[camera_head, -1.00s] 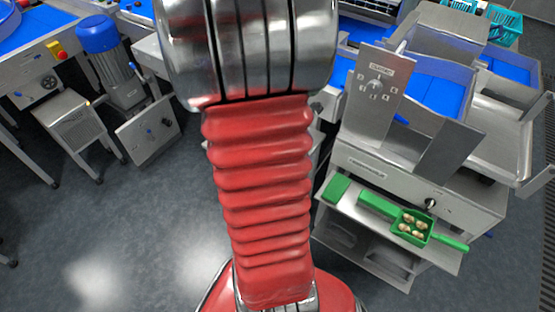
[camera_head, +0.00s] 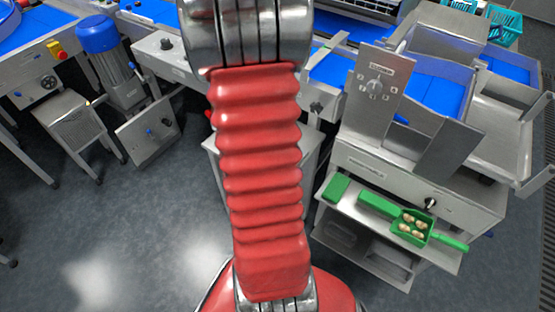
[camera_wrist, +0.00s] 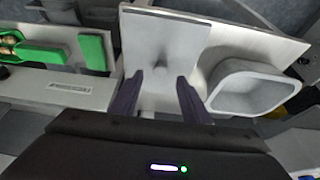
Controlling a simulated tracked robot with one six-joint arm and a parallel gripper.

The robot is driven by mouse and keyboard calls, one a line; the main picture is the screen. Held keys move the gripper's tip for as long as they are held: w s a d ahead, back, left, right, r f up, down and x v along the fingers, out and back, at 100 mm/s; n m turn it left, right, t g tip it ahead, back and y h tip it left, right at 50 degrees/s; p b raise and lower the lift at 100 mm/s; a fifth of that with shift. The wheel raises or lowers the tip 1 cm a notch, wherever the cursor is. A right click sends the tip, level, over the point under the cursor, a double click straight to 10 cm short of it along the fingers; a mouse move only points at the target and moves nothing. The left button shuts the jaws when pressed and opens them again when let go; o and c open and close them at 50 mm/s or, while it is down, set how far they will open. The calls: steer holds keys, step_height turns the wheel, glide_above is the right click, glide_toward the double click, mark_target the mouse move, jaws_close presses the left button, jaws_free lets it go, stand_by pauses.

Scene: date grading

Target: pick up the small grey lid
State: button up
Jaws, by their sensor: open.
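A flat, roughly square light-grey plate, which looks like the small grey lid (camera_wrist: 150,28), lies in the upper middle of the wrist view. A small darker raised spot, perhaps a knob, shows near its middle. My gripper (camera_wrist: 160,97) is open, with its two dark fingers apart and nothing seen held between them. The fingertips point toward the plate's lower part; I cannot tell how high above it they are. In the head view my arm hides the gripper, and I cannot make out the lid there.
A grey open tub (camera_wrist: 283,84) stands right of the plate in the wrist view, close to the right finger. A green scoop (camera_head: 447,241) holding several dates and a green block (camera_head: 336,189) lie on a steel shelf at the right.

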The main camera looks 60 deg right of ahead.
steer(key=shift+x, duration=2.5)
jaws_close()
